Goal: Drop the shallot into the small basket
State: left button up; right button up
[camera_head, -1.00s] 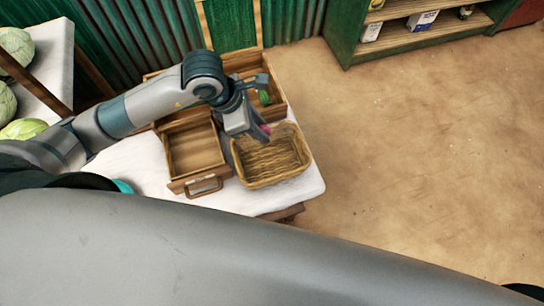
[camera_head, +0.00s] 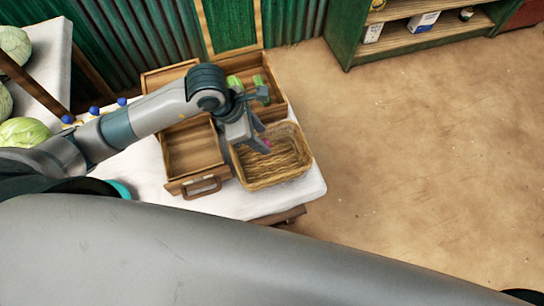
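The small basket (camera_head: 296,166), a woven tan one, stands on the right end of the white-topped table. My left gripper (camera_head: 254,147) reaches in over its back left part, fingers pointing down. A small pink-purple bit of the shallot (camera_head: 266,142) shows at the fingertips; the fingers hide most of it. The gripper looks shut on the shallot. How far above the basket floor it is, I cannot tell. My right gripper is out of view.
An open, empty wooden drawer (camera_head: 193,148) with a handle sits left of the basket. Behind is a wooden crate (camera_head: 280,104) with green vegetables (camera_head: 259,83). Cabbages (camera_head: 22,130) lie at the far left. Bare floor is on the right, with a green shelf (camera_head: 400,42) at the back.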

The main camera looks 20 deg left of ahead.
pick_arm(q)
jog(key=shift+r, duration=0.1)
dwell(0.3)
jog(key=shift+a+r, duration=0.25)
jog(key=shift+r, duration=0.25)
jog(key=p+v, duration=0.5)
jog(key=v, duration=1.1)
jog(key=shift+p, duration=0.3)
jog(key=shift+s, duration=0.15)
